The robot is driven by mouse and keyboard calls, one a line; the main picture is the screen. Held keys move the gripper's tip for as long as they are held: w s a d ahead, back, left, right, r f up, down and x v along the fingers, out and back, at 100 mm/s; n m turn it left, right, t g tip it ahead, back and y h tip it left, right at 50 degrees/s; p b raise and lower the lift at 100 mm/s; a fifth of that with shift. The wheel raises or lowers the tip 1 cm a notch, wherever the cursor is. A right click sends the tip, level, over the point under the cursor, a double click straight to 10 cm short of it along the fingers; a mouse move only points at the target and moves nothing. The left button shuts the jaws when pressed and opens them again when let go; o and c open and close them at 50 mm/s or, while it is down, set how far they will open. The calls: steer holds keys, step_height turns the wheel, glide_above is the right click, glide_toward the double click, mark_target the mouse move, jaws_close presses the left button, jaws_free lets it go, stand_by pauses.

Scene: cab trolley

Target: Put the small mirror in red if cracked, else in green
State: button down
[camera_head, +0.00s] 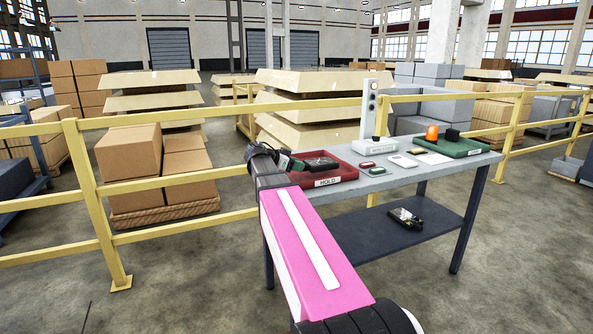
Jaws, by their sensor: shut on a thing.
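My gripper (268,153) is at the left end of the table, beside the left edge of the red tray (343,180) labelled HOLD. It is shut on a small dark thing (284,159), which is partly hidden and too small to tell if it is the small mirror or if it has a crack. The red tray holds a black object (320,164). The green tray (470,148) is at the table's right end with an orange object (432,132) and a black object (452,135) in it.
On the grey table (395,178) between the trays lie a small red item (367,165), a pale device (403,160) and a white sheet (433,158). A grey post (370,110) stands at the back. A dark item (405,217) lies on the lower shelf (440,222). A yellow railing (190,180) runs behind.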

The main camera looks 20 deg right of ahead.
mark_target(297, 179)
steer(key=shift+f, duration=0.85)
steer(key=shift+f, duration=0.6)
steer(key=c, duration=0.8)
jaws_free()
steer(key=shift+s+f, duration=0.1)
steer(key=shift+r, duration=0.3)
steer(key=v, duration=1.2)
steer(key=shift+r, duration=0.4)
